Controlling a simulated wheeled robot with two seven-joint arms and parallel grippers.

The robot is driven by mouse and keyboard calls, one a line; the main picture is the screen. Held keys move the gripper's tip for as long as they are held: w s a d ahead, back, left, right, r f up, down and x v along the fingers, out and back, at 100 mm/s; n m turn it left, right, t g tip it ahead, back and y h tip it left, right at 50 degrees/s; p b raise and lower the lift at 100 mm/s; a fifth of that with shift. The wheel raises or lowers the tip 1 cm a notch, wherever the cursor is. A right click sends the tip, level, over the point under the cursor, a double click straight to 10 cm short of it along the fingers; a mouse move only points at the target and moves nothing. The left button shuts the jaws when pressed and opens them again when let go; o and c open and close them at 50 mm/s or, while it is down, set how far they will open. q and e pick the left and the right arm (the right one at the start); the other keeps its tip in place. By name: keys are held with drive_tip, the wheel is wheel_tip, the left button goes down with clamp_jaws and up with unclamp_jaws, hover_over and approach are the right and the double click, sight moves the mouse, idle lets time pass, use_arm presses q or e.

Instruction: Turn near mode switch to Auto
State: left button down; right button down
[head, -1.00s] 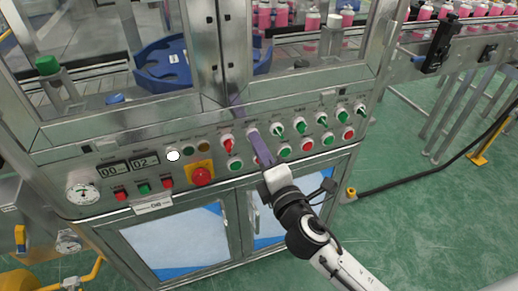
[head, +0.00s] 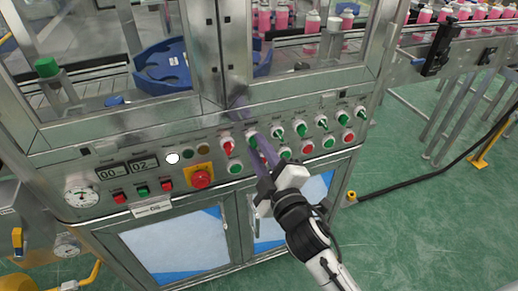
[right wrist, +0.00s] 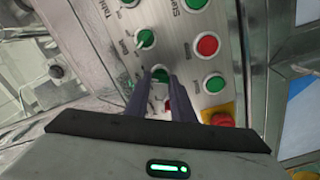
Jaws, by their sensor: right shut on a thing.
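The near mode switch, a green rotary knob, shows between my fingertips in the right wrist view (right wrist: 161,73). In the head view my fingers cover most of it. My right gripper (head: 254,138) reaches the control panel (head: 120,205) from the lower right. It is shut on the knob, one purple-grey finger on each side; it also shows in the right wrist view (right wrist: 159,78). The knob's exact pointing and its label are too small or hidden to read. My left gripper is not in view.
A red-handled switch (head: 227,147) sits just left of my fingers; several green knobs (head: 299,129) run to the right. Round buttons (head: 308,147) line up below. A red emergency stop (head: 202,179) on yellow is further left.

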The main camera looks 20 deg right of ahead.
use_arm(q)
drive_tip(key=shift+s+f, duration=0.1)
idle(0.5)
use_arm(e)
drive_tip(key=c, duration=1.5)
unclamp_jaws()
wheel_tip(320, 180, up, 10)
drive_tip(key=p, duration=0.3)
drive_tip(key=shift+s+f, duration=0.1)
drive_tip(key=shift+r, duration=0.2)
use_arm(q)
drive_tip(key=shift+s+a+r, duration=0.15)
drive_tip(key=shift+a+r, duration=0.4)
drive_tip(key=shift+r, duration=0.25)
